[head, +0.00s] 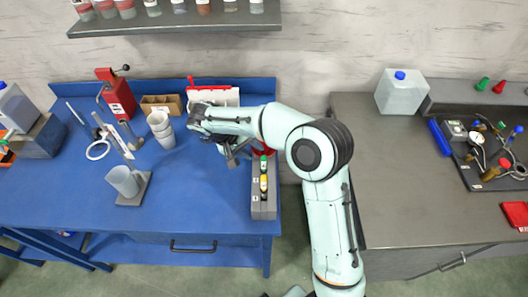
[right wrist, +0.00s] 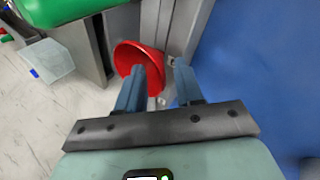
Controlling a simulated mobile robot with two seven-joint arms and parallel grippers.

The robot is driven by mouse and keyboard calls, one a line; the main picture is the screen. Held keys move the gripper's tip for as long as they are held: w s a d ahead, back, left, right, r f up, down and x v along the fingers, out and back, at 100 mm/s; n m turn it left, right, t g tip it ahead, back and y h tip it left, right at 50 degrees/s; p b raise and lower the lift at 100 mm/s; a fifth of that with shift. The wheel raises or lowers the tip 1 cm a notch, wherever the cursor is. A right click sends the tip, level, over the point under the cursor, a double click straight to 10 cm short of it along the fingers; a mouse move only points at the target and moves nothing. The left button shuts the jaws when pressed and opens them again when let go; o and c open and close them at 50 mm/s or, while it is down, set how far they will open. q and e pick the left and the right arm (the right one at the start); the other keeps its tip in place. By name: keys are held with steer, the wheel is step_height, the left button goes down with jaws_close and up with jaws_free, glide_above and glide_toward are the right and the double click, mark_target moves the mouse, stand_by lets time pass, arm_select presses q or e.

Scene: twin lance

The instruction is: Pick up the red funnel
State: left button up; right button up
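The red funnel (right wrist: 133,56) shows in the right wrist view with its round mouth toward the camera, just beyond my fingertips and partly covered by the left-hand finger. In the head view only a bit of red shows beside my forearm at the blue bench's right end; most of it is hidden. My right gripper (right wrist: 159,67) has its two fingers apart, with nothing clearly held between them. In the head view my right gripper (head: 234,157) hangs over the right part of the blue bench (head: 205,190). My left gripper is out of view.
A grey rack with small bottles (head: 263,208) stands at the bench's right edge, close to my gripper. A grey bench (head: 410,190) lies to the right, mostly bare in front.

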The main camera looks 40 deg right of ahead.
steer(key=shift+f, duration=0.1)
jaws_close()
stand_by(0.3)
